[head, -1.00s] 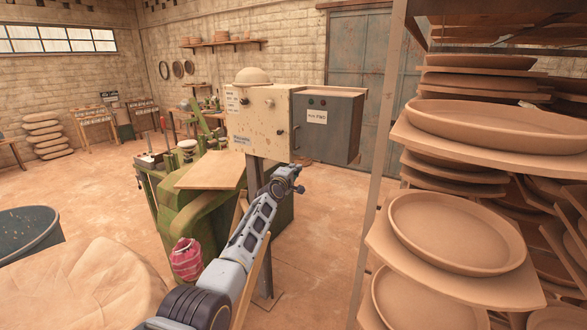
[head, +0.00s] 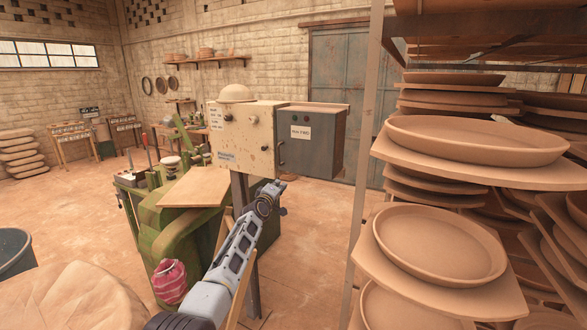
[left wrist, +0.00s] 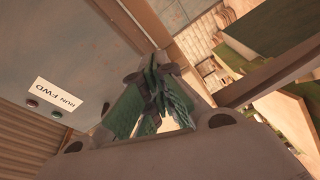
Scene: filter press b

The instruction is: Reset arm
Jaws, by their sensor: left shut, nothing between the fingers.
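My left arm reaches forward from the bottom of the head view. Its gripper (head: 279,188) is just below the grey switch box (head: 311,142) in the picture, near the post; I cannot tell the gap in depth. In the left wrist view the greenish fingers (left wrist: 153,85) are together with nothing held. The grey box (left wrist: 75,60) fills the upper left there, with its label and two buttons. A cream control cabinet (head: 243,137) with knobs and a dome on top adjoins the grey box. My right gripper is not in view.
A tall rack (head: 366,175) of clay plates on boards stands close on the right. A green machine (head: 172,222) with a board (head: 195,187) is left of the post. A pink-wrapped bundle (head: 169,281) hangs near my arm. Open floor (head: 75,210) lies at left.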

